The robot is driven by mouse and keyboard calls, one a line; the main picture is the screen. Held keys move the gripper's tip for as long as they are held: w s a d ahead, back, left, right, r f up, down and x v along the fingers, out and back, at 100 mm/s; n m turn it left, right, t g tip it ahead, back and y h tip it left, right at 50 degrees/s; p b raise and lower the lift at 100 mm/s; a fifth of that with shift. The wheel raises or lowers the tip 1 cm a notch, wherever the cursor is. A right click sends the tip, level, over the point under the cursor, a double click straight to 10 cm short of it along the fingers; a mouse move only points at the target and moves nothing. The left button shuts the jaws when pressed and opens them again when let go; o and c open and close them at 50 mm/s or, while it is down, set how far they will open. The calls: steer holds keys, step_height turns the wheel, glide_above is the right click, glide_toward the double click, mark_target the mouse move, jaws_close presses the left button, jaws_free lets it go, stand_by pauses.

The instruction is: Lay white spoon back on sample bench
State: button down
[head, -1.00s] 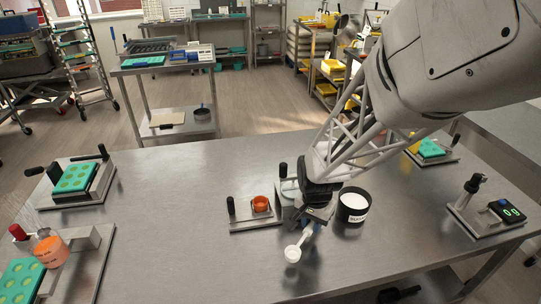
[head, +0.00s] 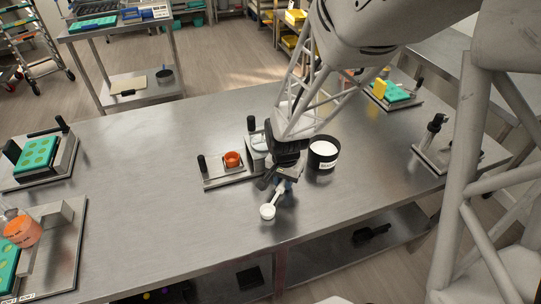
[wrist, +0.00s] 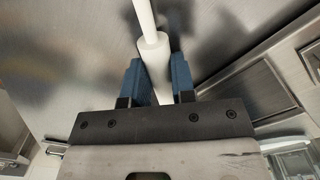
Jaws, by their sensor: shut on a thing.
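The white spoon (head: 268,211) is in my gripper (head: 283,182), over the steel bench (head: 150,160) towards its front edge. Its round bowl points to the front left in the head view. In the wrist view, my gripper (wrist: 158,82) has its two blue fingers shut on the spoon's thick white handle (wrist: 154,54), and a thinner shaft runs up out of the picture. The bowl is outside the wrist view. From the head view I cannot tell whether the spoon touches the bench or hangs just above it.
A black tub of white powder (head: 322,153) stands right of my gripper. A small fixture with an orange cup (head: 232,160) stands to its left. Green mold trays (head: 38,155) sit at the left, and another (head: 390,91) at the back right. The bench's left middle is clear.

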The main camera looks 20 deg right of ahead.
mark_target(284, 181)
steer(key=shift+f, duration=0.1)
steer(key=c, duration=0.9)
jaws_free()
steer(key=shift+c, duration=0.2)
step_height(284, 181, up, 12)
steer(key=shift+r, duration=0.2)
steer(key=s+a+r+n+t, duration=0.2)
steer(key=s+a+r+n, duration=0.2)
steer(key=s+r+n, duration=0.4)
steer(key=s+r, duration=0.4)
steer(key=s, duration=0.3)
steer(key=shift+a+r+n+t, duration=0.15)
steer(key=shift+r+n+t, duration=0.15)
steer(key=shift+r+n, duration=0.1)
steer(key=shift+s, duration=0.1)
